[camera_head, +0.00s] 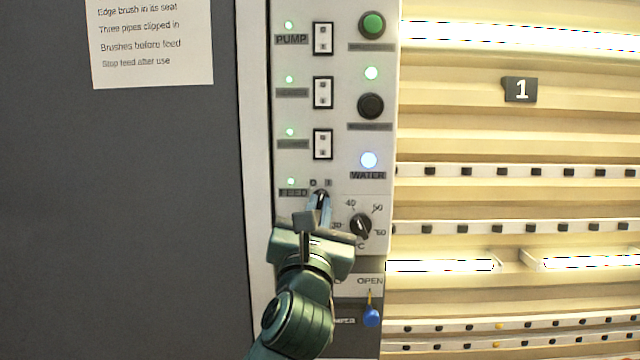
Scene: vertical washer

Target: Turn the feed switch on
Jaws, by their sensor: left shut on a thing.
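The feed switch (321,192) is a small dark selector under the marks "0" and "1", to the right of the FEED label (293,193). Which mark the switch points to is hard to tell. My right gripper does not show.
Close to my left gripper's right is a temperature dial (361,226). Rocker switches (323,144) stand above, and a blue-knobbed lever (371,316) hangs below right. A dark panel (120,220) fills the left; lit ribbed racks (460,200) fill the right.

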